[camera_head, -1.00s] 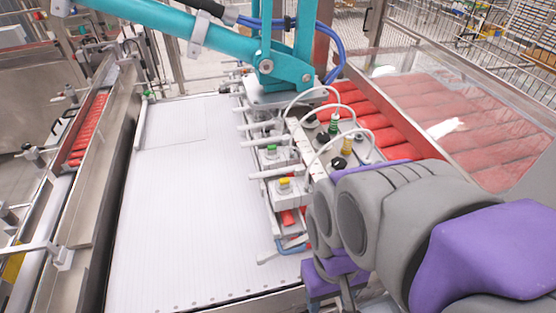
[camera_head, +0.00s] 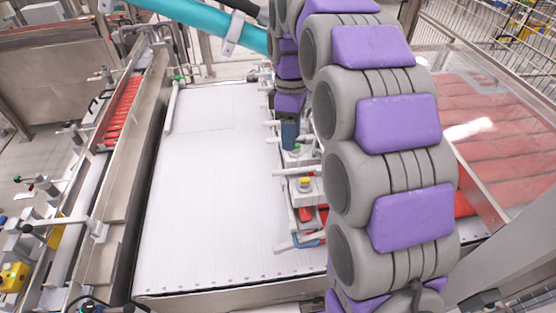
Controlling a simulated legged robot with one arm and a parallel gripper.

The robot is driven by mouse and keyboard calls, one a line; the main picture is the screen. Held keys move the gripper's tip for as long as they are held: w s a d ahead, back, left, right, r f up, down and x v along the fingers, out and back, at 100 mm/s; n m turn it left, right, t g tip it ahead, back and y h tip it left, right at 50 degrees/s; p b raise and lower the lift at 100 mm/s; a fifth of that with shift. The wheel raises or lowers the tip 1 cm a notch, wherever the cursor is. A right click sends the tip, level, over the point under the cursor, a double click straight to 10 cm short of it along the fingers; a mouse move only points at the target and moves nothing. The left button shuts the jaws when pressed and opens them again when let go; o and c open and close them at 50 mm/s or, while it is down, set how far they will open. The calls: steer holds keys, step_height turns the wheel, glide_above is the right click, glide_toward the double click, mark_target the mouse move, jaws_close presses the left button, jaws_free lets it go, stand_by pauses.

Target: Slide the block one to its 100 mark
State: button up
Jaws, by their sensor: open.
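The vacuum picker's white blocks stand in a row along the right side of the white ribbed table (camera_head: 205,200). The nearer block (camera_head: 308,194) has a yellow top, and one behind it has a green top (camera_head: 297,148). I cannot tell which is block one. No scale or 100 mark is readable. My gripper (camera_head: 289,136) hangs down at the far end of the visible row, close to the green-topped block. It is open, but its fingertips are small and unclear, and contact cannot be told. My arm hides the right side of the picker.
White rods stick out left from the row over the table. A teal machine arm (camera_head: 190,20) crosses above the table's far end. A steel rail (camera_head: 135,185) runs along the left. Red rollers (camera_head: 122,110) lie beyond it. The table's middle is clear.

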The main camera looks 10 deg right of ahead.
steer(key=w+a+n+p, duration=0.2)
steer(key=w+n, duration=0.2)
steer(key=w, duration=0.4)
steer(key=shift+n, duration=0.3)
steer(key=s+f+b, duration=0.1)
steer(key=f+b, duration=0.2)
steer(key=f, duration=0.2)
steer(key=s+f+b, duration=0.1)
steer(key=f+b, duration=0.2)
steer(key=f, duration=0.3)
steer(key=s+f+b, duration=0.1)
steer(key=f+b, duration=0.2)
steer(key=f, duration=0.3)
steer(key=shift+a+b, duration=0.2)
steer(key=shift+b, duration=0.1)
steer(key=shift+c, duration=0.2)
jaws_close()
